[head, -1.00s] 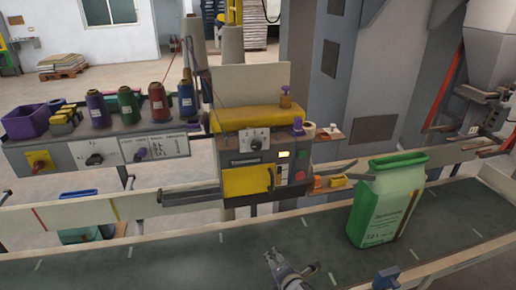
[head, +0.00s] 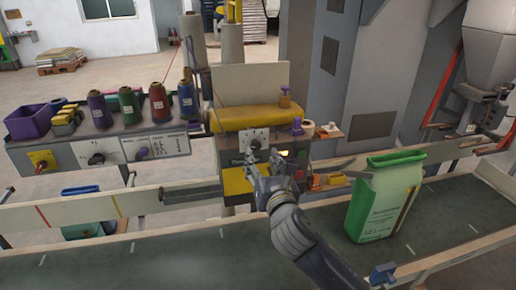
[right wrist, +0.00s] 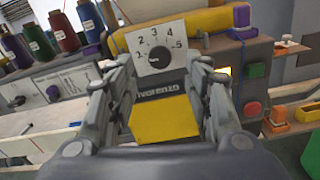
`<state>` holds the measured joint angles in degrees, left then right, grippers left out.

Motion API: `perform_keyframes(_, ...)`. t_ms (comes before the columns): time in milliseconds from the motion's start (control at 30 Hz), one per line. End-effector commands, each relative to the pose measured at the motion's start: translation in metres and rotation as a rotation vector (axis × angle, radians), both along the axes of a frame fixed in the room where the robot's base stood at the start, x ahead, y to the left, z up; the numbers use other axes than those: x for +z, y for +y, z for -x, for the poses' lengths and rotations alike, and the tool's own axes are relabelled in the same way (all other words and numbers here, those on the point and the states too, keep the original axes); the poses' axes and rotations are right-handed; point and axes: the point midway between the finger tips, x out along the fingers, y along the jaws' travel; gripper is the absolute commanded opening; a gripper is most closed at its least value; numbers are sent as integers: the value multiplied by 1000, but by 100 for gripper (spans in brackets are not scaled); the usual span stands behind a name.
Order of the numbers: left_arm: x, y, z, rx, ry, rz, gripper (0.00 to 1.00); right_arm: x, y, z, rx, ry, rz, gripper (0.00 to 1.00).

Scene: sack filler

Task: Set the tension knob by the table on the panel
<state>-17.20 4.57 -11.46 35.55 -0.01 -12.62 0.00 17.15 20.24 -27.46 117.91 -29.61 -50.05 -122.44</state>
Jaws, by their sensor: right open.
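A black tension knob (right wrist: 158,54) sits on a white dial plate numbered 1 to 5 in the right wrist view; its pointer is too small to read surely. The dial plate (head: 255,142) also shows in the head view, on the machine under the yellow cover. My right gripper (head: 268,164) is open and empty in front of the machine, just below the dial. In the right wrist view its fingers (right wrist: 160,80) stand either side below the knob, apart from it. A white printed table (head: 168,144) is on the panel at left, its text unreadable. My left gripper is out of view.
Thread spools (head: 130,103) and a purple bin (head: 27,119) stand on the shelf at left. A green-and-white sack (head: 383,200) stands on the conveyor (head: 130,265) at right. A red button (right wrist: 252,109) and a green one are right of my gripper.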

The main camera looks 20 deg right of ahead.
Motion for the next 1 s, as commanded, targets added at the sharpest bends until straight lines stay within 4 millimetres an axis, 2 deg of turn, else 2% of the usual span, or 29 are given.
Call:
perform_keyframes(100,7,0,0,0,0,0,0,2,0,-20,0,0,-1,46)
perform_keyframes(300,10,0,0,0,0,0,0,1,-1,-41,0,0,-1,46)
perform_keyframes(700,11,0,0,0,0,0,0,0,-1,-47,1,0,-1,46)
perform_keyframes(900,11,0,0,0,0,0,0,0,-1,-46,1,1,-1,2)
perform_keyframes(1000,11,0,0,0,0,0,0,-1,-1,-46,1,1,-1,2)
